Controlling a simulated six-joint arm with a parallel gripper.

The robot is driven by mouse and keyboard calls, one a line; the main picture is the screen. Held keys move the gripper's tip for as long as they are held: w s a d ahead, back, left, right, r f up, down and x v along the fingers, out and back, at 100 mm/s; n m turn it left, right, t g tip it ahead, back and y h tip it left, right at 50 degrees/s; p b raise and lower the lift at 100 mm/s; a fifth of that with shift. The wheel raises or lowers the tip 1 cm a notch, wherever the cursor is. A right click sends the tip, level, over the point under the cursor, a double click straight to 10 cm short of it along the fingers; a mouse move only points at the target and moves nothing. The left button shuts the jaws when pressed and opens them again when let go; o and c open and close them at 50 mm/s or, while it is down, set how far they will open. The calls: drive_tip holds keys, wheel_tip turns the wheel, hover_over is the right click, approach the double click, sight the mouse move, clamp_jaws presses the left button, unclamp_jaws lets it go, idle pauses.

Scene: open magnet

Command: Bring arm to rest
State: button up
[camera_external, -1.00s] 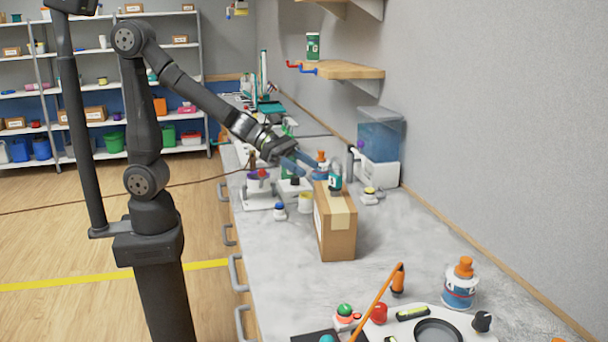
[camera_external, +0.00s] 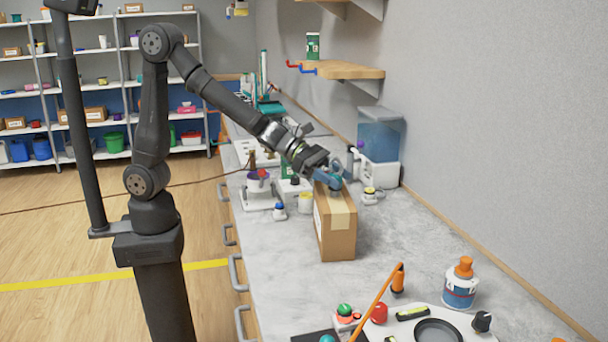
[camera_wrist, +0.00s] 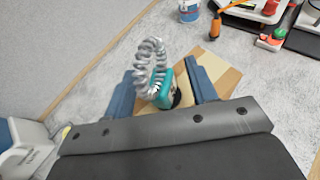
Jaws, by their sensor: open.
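A cardboard box (camera_external: 336,232) stands upright on the grey counter, and its top also shows in the wrist view (camera_wrist: 222,72). A small teal device (camera_wrist: 166,92) with a silver coiled cord (camera_wrist: 150,62) is at the top of the box. My gripper (camera_external: 331,178) is over the box top. In the wrist view its two blue fingers stand apart, one on each side of the teal device, and my gripper (camera_wrist: 163,82) is open. I cannot tell whether either finger touches the device. In the external view the fingers partly hide the device.
A blue water tank (camera_external: 380,135) stands behind the box by the wall. A white bottle with an orange cap (camera_external: 460,285) and an orange rod (camera_external: 378,303) are nearer the front. Small jars (camera_external: 305,203) stand left of the box. A wooden shelf (camera_external: 342,70) juts from the wall.

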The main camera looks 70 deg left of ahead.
drive_tip(key=shift+r, duration=0.65)
drive_tip(key=shift+s+d+r, duration=0.15)
drive_tip(key=shift+s, duration=0.2)
drive_tip(key=shift+o, duration=0.5)
